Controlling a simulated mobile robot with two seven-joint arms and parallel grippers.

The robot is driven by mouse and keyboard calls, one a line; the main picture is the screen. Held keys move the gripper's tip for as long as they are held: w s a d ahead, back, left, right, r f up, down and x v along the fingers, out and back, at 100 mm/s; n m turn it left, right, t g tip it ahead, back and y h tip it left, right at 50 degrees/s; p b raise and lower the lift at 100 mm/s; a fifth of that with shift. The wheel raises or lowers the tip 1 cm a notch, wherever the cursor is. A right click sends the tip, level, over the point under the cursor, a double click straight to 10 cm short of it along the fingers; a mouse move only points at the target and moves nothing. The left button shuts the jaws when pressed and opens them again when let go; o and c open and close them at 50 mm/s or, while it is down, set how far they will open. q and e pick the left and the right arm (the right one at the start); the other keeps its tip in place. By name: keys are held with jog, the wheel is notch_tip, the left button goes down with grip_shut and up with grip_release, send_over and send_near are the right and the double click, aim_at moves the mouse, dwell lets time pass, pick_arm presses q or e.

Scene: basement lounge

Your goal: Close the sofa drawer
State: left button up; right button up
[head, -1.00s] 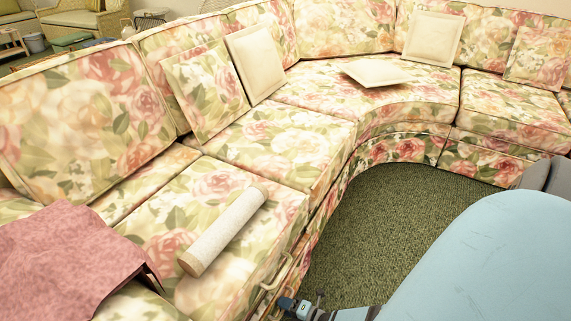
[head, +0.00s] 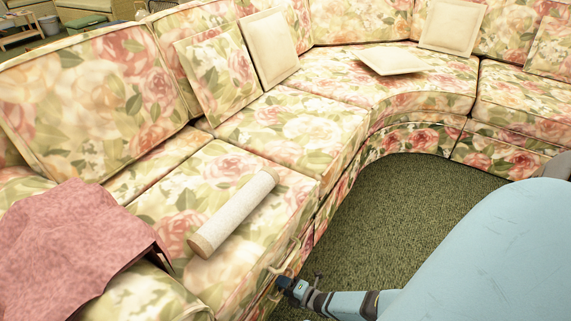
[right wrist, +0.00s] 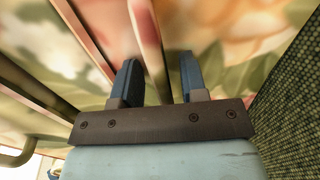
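The floral sofa (head: 300,125) curves from the left around to the far right. The sofa drawer is low in its front, and its pale handle (head: 291,256) shows near the bottom centre of the head view. How far the drawer stands out is hard to tell. My right gripper (head: 284,282) is low against the sofa front, beside the handle. In the right wrist view, my right gripper (right wrist: 158,65) has its two blue fingers apart with nothing held between them. They face the floral front and a rail-like edge. A curved handle bar (right wrist: 18,154) shows at lower left. My left gripper is out of view.
A pale roll (head: 234,213) lies on the seat above the drawer. A pink cloth (head: 75,245) drapes at lower left. Cream cushions (head: 391,61) rest farther along. The green carpet (head: 400,205) inside the curve is clear.

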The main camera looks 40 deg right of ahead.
jog(key=shift+s, duration=0.2)
jog(key=shift+s, duration=0.25)
pick_arm(q)
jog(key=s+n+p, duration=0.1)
jog(key=p, duration=0.1)
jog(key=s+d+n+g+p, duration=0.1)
jog(key=p, duration=0.2)
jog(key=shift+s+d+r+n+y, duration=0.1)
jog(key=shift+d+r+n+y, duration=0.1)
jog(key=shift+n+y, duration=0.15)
pick_arm(e)
jog(key=v, duration=1.3)
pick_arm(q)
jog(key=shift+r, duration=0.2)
pick_arm(e)
jog(key=shift+d+r, duration=0.1)
jog(key=shift+s, duration=0.1)
